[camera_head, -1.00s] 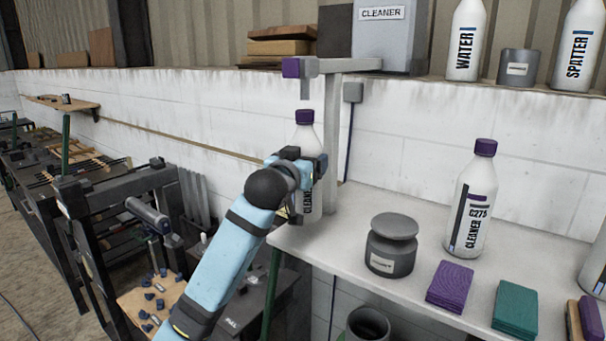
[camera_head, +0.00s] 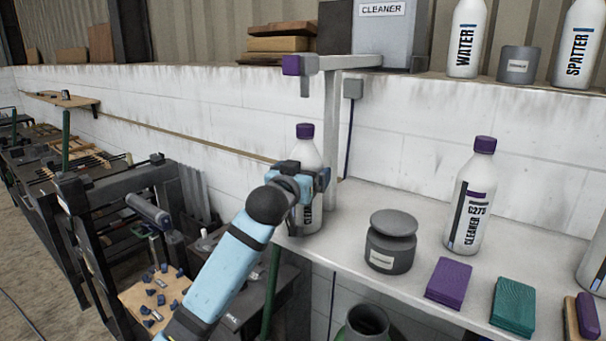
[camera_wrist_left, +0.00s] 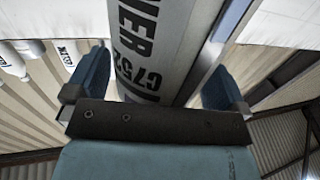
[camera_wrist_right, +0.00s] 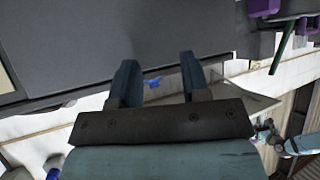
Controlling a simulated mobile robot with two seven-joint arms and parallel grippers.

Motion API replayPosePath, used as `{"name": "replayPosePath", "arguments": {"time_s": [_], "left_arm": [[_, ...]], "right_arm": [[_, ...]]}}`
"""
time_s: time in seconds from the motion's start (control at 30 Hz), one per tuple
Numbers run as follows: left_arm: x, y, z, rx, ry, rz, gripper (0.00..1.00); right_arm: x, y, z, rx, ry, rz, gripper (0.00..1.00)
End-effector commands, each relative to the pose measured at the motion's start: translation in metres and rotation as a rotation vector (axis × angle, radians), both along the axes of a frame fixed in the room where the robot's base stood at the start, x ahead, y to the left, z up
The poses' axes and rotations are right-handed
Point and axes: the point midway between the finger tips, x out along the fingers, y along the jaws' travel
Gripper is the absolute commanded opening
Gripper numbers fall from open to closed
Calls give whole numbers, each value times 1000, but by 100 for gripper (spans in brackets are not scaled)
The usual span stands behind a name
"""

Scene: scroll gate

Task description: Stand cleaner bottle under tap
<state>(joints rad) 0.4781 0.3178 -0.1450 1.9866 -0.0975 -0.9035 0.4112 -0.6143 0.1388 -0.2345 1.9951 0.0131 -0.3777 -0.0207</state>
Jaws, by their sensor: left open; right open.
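A white cleaner bottle with a purple cap (camera_head: 306,158) stands upright near the left end of the grey counter (camera_head: 345,225), below the tap (camera_head: 304,68) and its short downward spout. A gap shows between cap and spout. My left gripper (camera_head: 310,184) is around the bottle's body, its fingers open on either side. In the left wrist view the labelled bottle (camera_wrist_left: 155,40) is between the spread fingers, with gaps beside them. My right gripper (camera_wrist_right: 157,80) is open and empty, seen only in its own wrist view. The bottle's lower front is partly hidden by my left gripper.
A second cleaner bottle (camera_head: 472,200) stands further right. The tap's post (camera_head: 331,125) rises just behind the bottle. A shelf above holds a cleaner tank (camera_head: 385,40).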

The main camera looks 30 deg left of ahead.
Motion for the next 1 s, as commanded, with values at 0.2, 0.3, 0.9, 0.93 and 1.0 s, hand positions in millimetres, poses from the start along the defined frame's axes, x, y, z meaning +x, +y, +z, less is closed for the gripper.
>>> {"name": "replayPosePath", "arguments": {"time_s": [0.2,0.3,0.9,0.93,1.0], "left_arm": [[-26,-3,0,0,-1,-1,100],[-49,-5,0,-1,-2,-1,100],[-120,-12,1,0,1,-1,100],[-119,-12,-1,1,4,-2,100],[-118,-15,-13,4,20,-11,100]], "right_arm": [[0,0,-5,0,-2,1,43],[0,0,-9,-1,-1,1,43],[-1,0,-19,-1,4,1,43],[-1,0,-19,-1,4,1,43],[-1,0,-19,-1,4,1,43]]}}
